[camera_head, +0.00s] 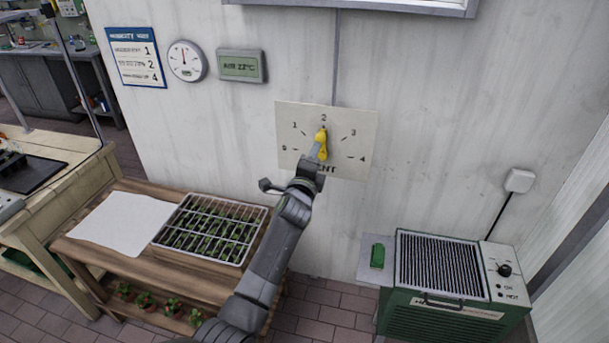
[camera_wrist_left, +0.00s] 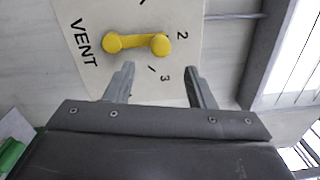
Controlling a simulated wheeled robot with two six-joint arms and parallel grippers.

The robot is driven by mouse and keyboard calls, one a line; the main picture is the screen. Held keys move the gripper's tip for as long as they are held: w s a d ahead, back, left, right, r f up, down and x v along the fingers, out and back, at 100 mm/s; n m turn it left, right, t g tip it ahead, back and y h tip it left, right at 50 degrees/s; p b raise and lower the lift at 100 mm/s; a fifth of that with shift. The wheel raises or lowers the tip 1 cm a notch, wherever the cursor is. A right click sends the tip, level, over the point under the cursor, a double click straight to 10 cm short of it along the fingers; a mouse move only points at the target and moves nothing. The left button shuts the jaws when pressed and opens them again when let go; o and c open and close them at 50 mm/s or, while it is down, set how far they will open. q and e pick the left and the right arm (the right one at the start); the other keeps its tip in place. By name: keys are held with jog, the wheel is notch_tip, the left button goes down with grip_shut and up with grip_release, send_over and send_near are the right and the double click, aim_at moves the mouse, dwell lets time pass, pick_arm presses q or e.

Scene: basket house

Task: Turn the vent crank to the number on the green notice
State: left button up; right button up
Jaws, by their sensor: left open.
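The yellow vent crank (camera_head: 322,142) is on a pale wall plate (camera_head: 355,115) with numbers around it, 1 to 4 readable. Its arm points up at 2. In the left wrist view the crank (camera_wrist_left: 137,42) lies sideways, its knob end beside the 2. My left gripper (camera_head: 313,158) is at the plate, covering part of it. Its fingers (camera_wrist_left: 157,75) are open and empty, with the knob just beyond the gap between the tips. A notice with a blue header (camera_head: 136,57) hangs at left, showing 1, 2 and 4; its words are too blurred to read. No green notice is clear. My right gripper is out of view.
A round gauge (camera_head: 187,61) and a green display reading about 22°C (camera_head: 242,66) hang left of the plate. Below are a wooden bench (camera_head: 120,254) with a seedling tray (camera_head: 262,222), and a green heater (camera_head: 440,326) at right. The wall around the plate is clear.

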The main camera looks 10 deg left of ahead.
pick_arm(q)
jog(key=s+p, duration=0.2)
jog(key=s, duration=0.7)
jog(key=shift+s+f+p, duration=0.15)
jog(key=shift+s+p, duration=0.1)
jog(key=shift+p, duration=0.1)
jog(key=shift+a, duration=0.1)
